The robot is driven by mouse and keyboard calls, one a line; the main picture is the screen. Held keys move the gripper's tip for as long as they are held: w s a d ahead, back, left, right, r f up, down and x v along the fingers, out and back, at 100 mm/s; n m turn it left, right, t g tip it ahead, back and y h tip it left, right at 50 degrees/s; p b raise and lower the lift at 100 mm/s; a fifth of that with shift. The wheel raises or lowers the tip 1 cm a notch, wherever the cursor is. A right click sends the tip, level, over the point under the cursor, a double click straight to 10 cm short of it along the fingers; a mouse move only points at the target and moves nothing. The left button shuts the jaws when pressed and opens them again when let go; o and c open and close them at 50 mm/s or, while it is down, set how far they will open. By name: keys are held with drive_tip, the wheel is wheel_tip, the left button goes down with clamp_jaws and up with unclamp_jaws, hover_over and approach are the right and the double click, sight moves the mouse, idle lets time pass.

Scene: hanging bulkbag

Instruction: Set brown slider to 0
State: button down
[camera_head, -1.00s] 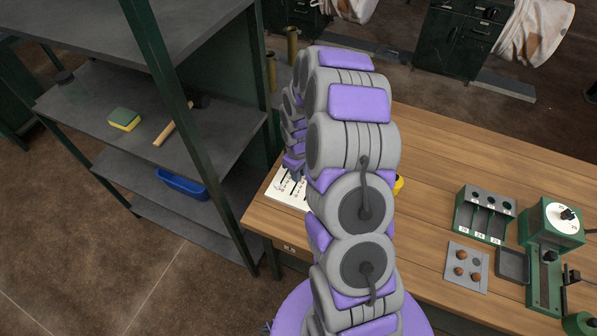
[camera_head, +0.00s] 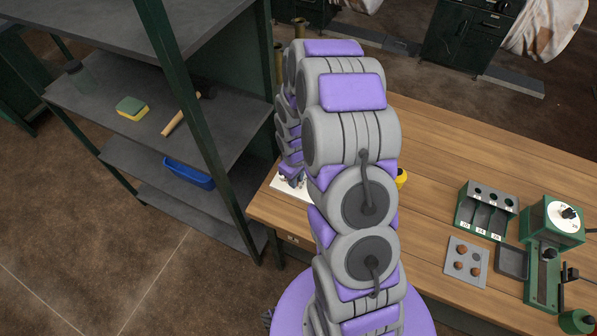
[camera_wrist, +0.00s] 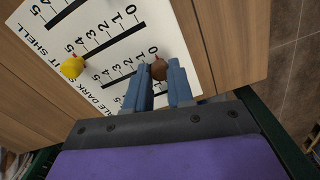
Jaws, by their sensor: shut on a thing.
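The white scale card (camera_wrist: 195,75) lies on the wooden bench and has several black-lined scales numbered 5 to 0. The brown slider knob (camera_wrist: 158,70) is by the 0 end of one scale. My gripper (camera_wrist: 164,66) reaches over the card with its two blue-grey fingers on either side of the brown knob, shut on it. The fingers hide part of that scale's line. A yellow slider knob (camera_wrist: 72,67) is at the 5 end of another scale. In the head view, the card (camera_head: 290,188) shows only partly beside my arm, which hides most of it.
The wooden bench (camera_head: 425,150) carries a green block holder (camera_head: 487,210), a plate with round brown pieces (camera_head: 467,262) and a green dial device (camera_head: 553,220) at the right. A dark shelf (camera_head: 120,125) stands left, holding a sponge, a hammer and a blue bin (camera_head: 189,172).

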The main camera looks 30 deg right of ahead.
drive_tip(key=c, duration=1.4)
unclamp_jaws()
drive_tip(key=shift+a, duration=0.1)
drive_tip(key=o, duration=0.4)
drive_tip(key=shift+a, duration=0.25)
drive_tip(key=shift+d+r, duration=0.1)
drive_tip(key=shift+d+r, duration=0.1)
drive_tip(key=shift+r, duration=0.2)
drive_tip(key=r+p, duration=0.1)
drive_tip(key=r, duration=0.7)
drive_tip(key=r+p, duration=0.2)
drive_tip(key=r, duration=0.6)
drive_tip(key=shift+a+r, duration=0.2)
drive_tip(key=shift+r, duration=0.05)
drive_tip(key=shift+r, duration=0.1)
